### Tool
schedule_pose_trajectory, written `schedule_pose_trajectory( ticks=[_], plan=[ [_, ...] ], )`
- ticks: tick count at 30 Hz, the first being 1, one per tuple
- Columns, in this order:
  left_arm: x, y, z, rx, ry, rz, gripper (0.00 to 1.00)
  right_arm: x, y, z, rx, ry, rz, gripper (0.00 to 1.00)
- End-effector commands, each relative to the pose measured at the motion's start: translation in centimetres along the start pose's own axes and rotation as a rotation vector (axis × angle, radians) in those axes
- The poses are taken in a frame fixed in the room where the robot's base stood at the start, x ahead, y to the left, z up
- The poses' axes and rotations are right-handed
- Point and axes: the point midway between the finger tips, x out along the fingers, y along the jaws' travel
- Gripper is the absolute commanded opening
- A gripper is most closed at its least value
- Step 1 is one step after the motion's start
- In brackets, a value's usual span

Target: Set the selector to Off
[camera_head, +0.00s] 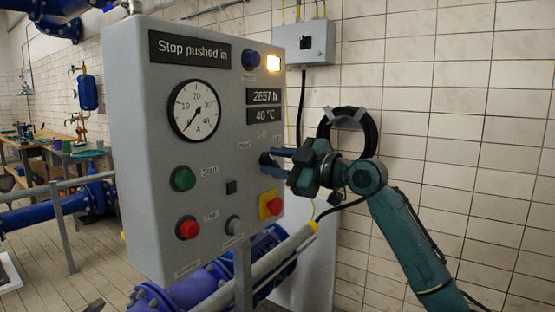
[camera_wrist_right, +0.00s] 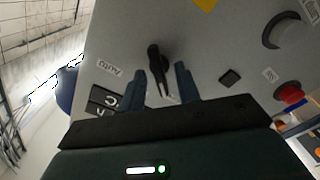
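The selector (camera_head: 266,159) is a small dark handle on the right part of the grey control panel (camera_head: 150,110). In the right wrist view the black selector handle (camera_wrist_right: 156,58) stands between my two blue fingertips. My right gripper (camera_head: 273,162) is open at the panel face, one finger on each side of the handle; in the right wrist view (camera_wrist_right: 161,76) gaps show between the fingers and the handle. An "AUTO" label (camera_wrist_right: 109,70) is left of the handle there. The "Off" mark is not readable. My left gripper is not in view.
Near the selector are a red button on a yellow plate (camera_head: 271,205), a small black square (camera_head: 231,187), a green button (camera_head: 183,178) and a red button (camera_head: 188,228). The display above reads "Stop pushed in" (camera_head: 190,48). A pipe (camera_head: 275,262) runs below the panel.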

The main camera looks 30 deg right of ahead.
Motion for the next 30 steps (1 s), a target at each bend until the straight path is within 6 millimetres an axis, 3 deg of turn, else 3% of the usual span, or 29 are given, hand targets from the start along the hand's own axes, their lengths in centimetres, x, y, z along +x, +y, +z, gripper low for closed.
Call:
schedule_pose_trajectory(
  ticks=[6,18,30],
  plan=[
    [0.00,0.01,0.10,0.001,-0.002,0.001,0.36,0.01,-0.01,0.03,0.001,0.000,0.000,0.32],
    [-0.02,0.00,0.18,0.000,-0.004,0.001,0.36,-0.02,-0.01,0.03,0.001,0.000,0.000,0.00],
    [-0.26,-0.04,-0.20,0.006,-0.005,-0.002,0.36,-0.02,0.06,-0.02,0.060,-0.001,-0.001,0.00]
  ],
)
